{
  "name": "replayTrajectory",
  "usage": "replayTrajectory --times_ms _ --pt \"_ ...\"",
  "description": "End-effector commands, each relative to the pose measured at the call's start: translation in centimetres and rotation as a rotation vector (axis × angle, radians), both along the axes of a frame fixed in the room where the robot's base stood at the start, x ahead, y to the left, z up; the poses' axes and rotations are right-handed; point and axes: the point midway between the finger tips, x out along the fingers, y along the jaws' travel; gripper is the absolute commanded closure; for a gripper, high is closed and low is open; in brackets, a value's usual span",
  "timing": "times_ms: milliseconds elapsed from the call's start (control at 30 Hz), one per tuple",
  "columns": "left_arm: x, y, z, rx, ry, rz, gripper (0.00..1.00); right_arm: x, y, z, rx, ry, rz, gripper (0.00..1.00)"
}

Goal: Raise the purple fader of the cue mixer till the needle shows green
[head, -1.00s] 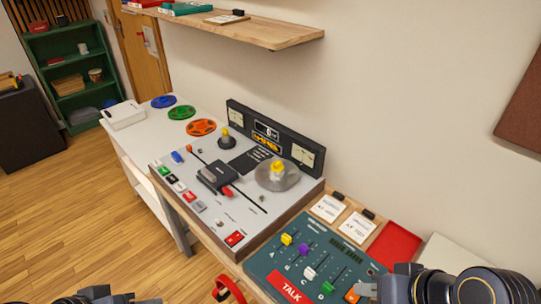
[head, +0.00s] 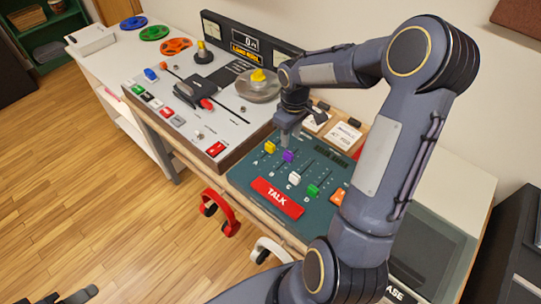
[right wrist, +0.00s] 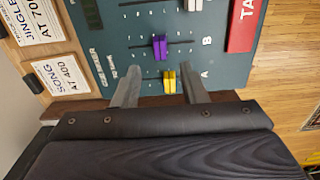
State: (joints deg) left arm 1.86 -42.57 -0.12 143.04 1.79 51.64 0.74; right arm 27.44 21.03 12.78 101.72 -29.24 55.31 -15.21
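The cue mixer (head: 250,185) is a teal panel with a row of coloured faders and a red TALK button. The purple fader (head: 289,156) sits second from the left, beside the yellow fader (head: 270,147). My right gripper (head: 286,137) is above the mixer's back left part. In the right wrist view its fingers (right wrist: 160,85) are apart and empty, with the yellow fader (right wrist: 169,80) showing between them and the purple fader (right wrist: 160,47) beyond the tips. My left gripper (head: 78,297) barely shows at the bottom left edge. No needle on the mixer can be made out.
A tape machine (head: 160,75) with a raised meter panel stands left of the mixer. White cards (head: 343,135) lie behind the mixer. Red headphones (head: 218,212) and white headphones (head: 265,248) hang at the front edge.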

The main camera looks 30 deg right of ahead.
Motion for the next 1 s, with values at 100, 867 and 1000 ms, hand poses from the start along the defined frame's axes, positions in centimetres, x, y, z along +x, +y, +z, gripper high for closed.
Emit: replayTrajectory --times_ms 100,867,1000 --pt "0.0 0.0 -0.1 0.000 0.000 0.000 0.51 0.3 -0.3 -1.2 -0.001 0.009 0.007 0.61" --pt "0.0 0.0 0.1 0.000 0.000 0.000 0.51 0.2 -0.2 -8.4 -0.001 0.007 0.006 0.61" --pt "0.0 0.0 0.1 0.000 0.000 0.000 0.51 0.2 -0.2 -8.4 -0.001 0.007 0.006 0.68"
